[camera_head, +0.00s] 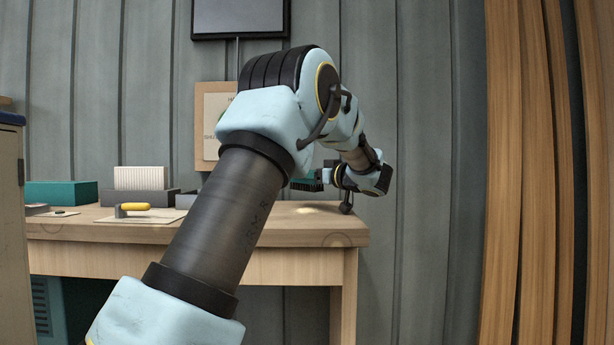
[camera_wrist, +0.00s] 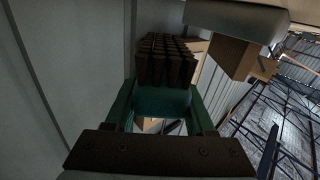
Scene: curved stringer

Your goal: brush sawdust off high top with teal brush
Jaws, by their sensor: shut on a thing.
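My gripper (camera_head: 326,178) is held above the right part of the wooden bench top (camera_head: 270,229). It is shut on the teal brush (camera_head: 307,184), whose dark bristles show just left of the gripper. In the wrist view the brush (camera_wrist: 163,101) sits between the jaws of my gripper (camera_wrist: 161,112), with its block of dark bristles pointing away from the wrist. A pale patch of sawdust (camera_head: 309,210) lies on the bench top below the brush. The brush appears apart from the top. My arm hides part of the bench.
On the bench's left lie a yellow-handled tool (camera_head: 133,206) on a pale board, a white ridged block (camera_head: 141,178) and a teal box (camera_head: 62,192). A notice board (camera_head: 209,125) hangs behind. Tall wooden planks (camera_head: 540,170) stand at the right.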

